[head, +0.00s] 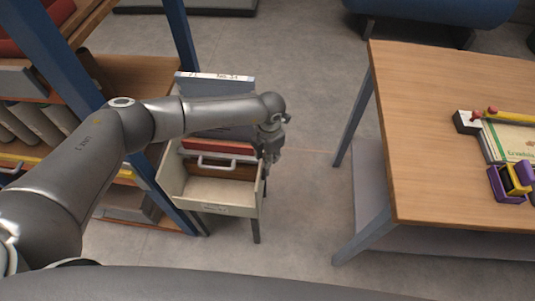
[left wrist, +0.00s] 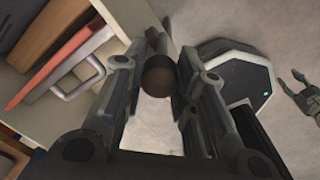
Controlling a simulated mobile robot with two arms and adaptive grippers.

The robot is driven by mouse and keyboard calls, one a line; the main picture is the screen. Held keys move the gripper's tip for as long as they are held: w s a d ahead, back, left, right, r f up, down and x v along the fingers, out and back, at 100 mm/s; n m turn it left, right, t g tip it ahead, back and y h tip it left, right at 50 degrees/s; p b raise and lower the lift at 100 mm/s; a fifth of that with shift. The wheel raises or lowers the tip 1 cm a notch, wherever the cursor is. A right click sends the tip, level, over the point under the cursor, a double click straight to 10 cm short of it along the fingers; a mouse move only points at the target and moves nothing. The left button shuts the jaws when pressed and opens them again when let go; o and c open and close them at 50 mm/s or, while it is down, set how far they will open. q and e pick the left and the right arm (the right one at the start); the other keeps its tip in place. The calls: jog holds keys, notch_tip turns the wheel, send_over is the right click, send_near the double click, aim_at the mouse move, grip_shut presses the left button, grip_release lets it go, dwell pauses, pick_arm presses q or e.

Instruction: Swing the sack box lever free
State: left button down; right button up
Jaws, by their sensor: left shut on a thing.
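The sack box (head: 213,209) is a cream open-topped box on legs beside the blue rack, and its near wall carries a small label. My left gripper (head: 268,150) is at the box's right side, pointing down, and hides most of the lever in the head view. In the left wrist view my left gripper (left wrist: 160,85) has its fingers either side of the lever's dark round-ended grip (left wrist: 158,74) and is shut on it. The box wall is to the left there. My right gripper (left wrist: 290,80) shows small at the right edge, fingers apart and empty.
Inside the box are a red-topped item and a grey handle (head: 216,163). A blue-framed shelf rack (head: 88,75) stands close on the left. A wooden table (head: 430,130) is on the right, with open floor (head: 315,130) between it and the box.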

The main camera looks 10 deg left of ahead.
pick_arm(q)
jog(key=shift+s+r+t+p, duration=0.1)
jog(key=shift+s+t+p, duration=0.6)
jog(key=shift+p, duration=0.15)
jog(key=s+f+t+b, duration=0.2)
jog(key=s+t+b, duration=0.3)
jog(key=b, duration=0.6)
jog(key=shift+s+f+t, duration=0.35)
jog(key=shift+s+t, duration=0.05)
jog(key=shift+s, duration=0.1)
jog(key=c, duration=1.1)
grip_release()
jog(key=shift+c, duration=0.2)
